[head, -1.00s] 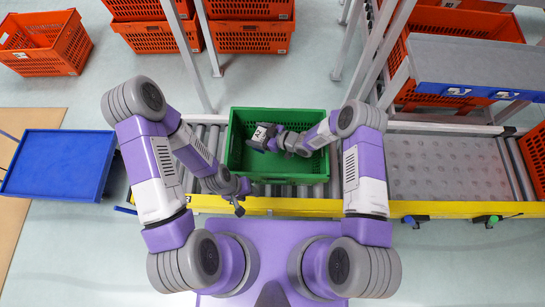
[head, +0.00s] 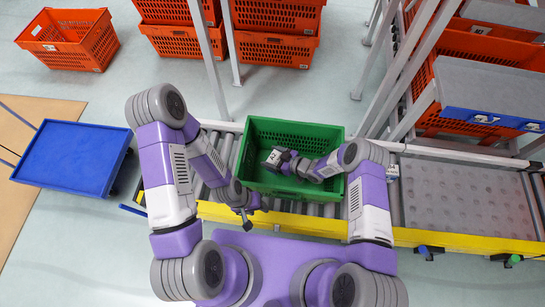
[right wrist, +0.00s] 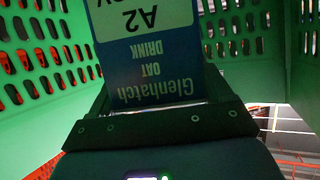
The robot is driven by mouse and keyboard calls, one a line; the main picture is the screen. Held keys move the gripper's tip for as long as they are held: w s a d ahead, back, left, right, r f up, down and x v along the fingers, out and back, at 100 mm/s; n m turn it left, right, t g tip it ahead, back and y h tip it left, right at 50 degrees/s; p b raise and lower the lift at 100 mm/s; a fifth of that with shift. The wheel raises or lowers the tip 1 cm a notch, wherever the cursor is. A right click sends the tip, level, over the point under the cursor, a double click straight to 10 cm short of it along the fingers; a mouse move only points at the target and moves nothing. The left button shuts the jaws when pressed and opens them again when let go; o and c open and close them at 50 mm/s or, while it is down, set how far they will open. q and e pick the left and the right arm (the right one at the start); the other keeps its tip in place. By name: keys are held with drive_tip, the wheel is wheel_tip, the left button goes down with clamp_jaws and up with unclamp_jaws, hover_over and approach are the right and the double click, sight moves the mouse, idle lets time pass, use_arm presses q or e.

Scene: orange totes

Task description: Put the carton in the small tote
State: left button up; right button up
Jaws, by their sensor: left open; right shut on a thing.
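The carton (right wrist: 152,45) is blue with a pale label reading A2 and the words "Glenhatch Oat Drink", upside down in the right wrist view. My right gripper (right wrist: 158,115) is shut on its near end. In the head view, the carton (head: 273,156) and my right gripper (head: 286,162) are within the green tote's opening (head: 296,125). Perforated green walls stand on both sides in the wrist view. I cannot tell whether the carton touches the tote floor. My left gripper (head: 247,219) is open and empty, outside the tote near its front left corner.
The green tote stands on a roller conveyor with a yellow front rail (head: 320,226). A blue platform (head: 75,157) is at left. Orange totes (head: 72,38) stand behind. Grey metal posts (head: 212,60) rise behind the conveyor. A grey shelf (head: 490,80) is at right.

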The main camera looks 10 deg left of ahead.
drive_tip(key=shift+f, duration=0.4)
drive_tip(key=shift+f, duration=0.1)
drive_tip(key=o, duration=1.2)
drive_tip(key=shift+r, duration=0.3)
drive_tip(key=shift+r+p+v, duration=0.15)
drive_tip(key=shift+p+v, duration=0.75)
drive_tip(key=shift+v, duration=2.15)
drive_tip(key=shift+r+p+v, duration=0.15)
drive_tip(key=shift+p+v, duration=0.7)
drive_tip(key=shift+v, duration=2.25)
drive_tip(key=shift+w+a+r, duration=0.1)
